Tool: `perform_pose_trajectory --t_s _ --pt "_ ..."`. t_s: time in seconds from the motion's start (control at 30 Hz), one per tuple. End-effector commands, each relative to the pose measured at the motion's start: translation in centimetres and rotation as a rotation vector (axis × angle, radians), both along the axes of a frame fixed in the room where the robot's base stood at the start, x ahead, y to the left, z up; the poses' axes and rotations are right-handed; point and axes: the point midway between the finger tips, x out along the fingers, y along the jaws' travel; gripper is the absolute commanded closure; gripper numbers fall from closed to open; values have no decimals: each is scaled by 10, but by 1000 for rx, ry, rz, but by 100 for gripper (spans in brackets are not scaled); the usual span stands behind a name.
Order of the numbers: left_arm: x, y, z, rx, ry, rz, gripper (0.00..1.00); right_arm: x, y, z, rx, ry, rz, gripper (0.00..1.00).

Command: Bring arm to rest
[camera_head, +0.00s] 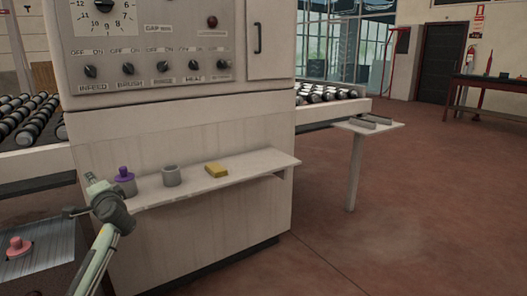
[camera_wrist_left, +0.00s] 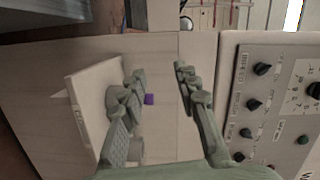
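My left gripper (camera_head: 98,192) is in front of the left end of the shelf on the machine's front. In the left wrist view my left gripper (camera_wrist_left: 157,76) has its two fingers wide apart with nothing between them. A purple knob on a grey base (camera_head: 124,176) stands at the shelf's left end, close behind the gripper; its purple part shows past one finger in the wrist view (camera_wrist_left: 149,99). My right gripper is in neither view.
The shelf (camera_head: 246,167) also holds a grey cup-like cylinder (camera_head: 171,176) and a yellow block (camera_head: 216,170). Above is a control panel (camera_head: 150,50) with several black knobs. A red emergency button (camera_head: 17,246) sits low at left. Floor at right (camera_head: 430,200) is clear.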

Motion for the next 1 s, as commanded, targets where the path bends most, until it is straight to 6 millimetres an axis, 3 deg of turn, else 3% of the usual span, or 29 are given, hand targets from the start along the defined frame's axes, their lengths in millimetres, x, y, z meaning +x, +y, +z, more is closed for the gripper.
perform_pose_trajectory --t_s 0.1,0.13,0.37,0.67,0.7,0.87,1.0 --pt "-7 49 -19 30 63 69 69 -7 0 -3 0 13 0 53" --pt "-6 47 -27 -19 58 64 69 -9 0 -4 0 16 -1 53" --pt "-3 16 -93 -495 12 45 69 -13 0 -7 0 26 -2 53" --pt "-6 -57 -161 -1085 24 70 69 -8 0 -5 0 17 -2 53" --pt "-19 -62 -182 -1081 51 76 69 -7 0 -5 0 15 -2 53" --pt "-60 -83 -237 -1091 124 85 69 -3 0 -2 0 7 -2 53" --pt "-109 -105 -290 -1109 201 101 69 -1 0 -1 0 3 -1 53"
